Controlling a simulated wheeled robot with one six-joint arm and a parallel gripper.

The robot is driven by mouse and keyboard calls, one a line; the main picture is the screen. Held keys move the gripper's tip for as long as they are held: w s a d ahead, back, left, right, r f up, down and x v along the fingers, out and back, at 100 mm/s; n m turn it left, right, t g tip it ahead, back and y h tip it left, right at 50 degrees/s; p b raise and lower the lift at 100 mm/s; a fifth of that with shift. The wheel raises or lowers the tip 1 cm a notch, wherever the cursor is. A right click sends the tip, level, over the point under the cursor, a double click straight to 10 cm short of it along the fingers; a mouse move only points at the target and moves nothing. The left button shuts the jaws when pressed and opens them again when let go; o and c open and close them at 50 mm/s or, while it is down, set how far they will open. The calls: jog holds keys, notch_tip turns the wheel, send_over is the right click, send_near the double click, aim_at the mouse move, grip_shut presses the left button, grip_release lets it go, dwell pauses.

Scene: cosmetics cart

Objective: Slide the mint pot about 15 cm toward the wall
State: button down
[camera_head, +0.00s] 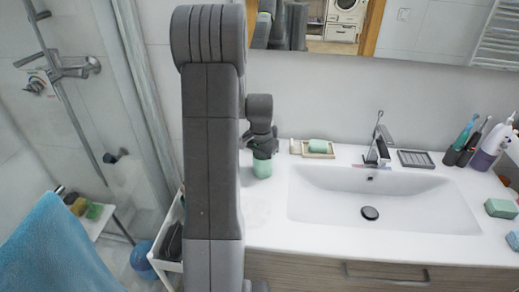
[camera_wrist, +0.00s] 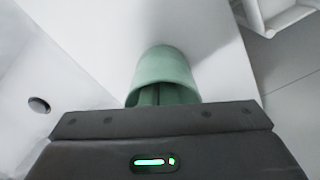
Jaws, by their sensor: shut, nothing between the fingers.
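The mint pot (camera_head: 262,168) stands upright on the white counter, left of the basin and near the back wall. In the wrist view the mint pot (camera_wrist: 163,68) is just ahead of my gripper's dark body. My gripper (camera_head: 263,153) points down at the pot's top and hides part of it. In the wrist view its shut fingers (camera_wrist: 160,96) show at the pot's open mouth. They seem to reach into it, but I cannot tell whether they touch its inner side. The wall (camera_head: 340,110) rises behind the counter.
A soap dish (camera_head: 318,153) with a green soap lies right of the pot by the wall. The basin (camera_head: 345,195) and faucet (camera_head: 377,150) are further right. The counter's left edge is close to the pot, with a white cart (camera_head: 168,262) beside it.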

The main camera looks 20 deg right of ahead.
jog(key=shift+f, duration=1.1)
jog(key=shift+s+a+b, duration=0.5)
jog(key=shift+s+a, duration=0.45)
jog(key=shift+a, duration=0.3)
jog(key=shift+w, duration=0.1)
jog(key=shift+r, duration=0.15)
notch_tip(320, 180, up, 10)
jog(key=p, duration=0.6)
jog(key=shift+f, duration=0.2)
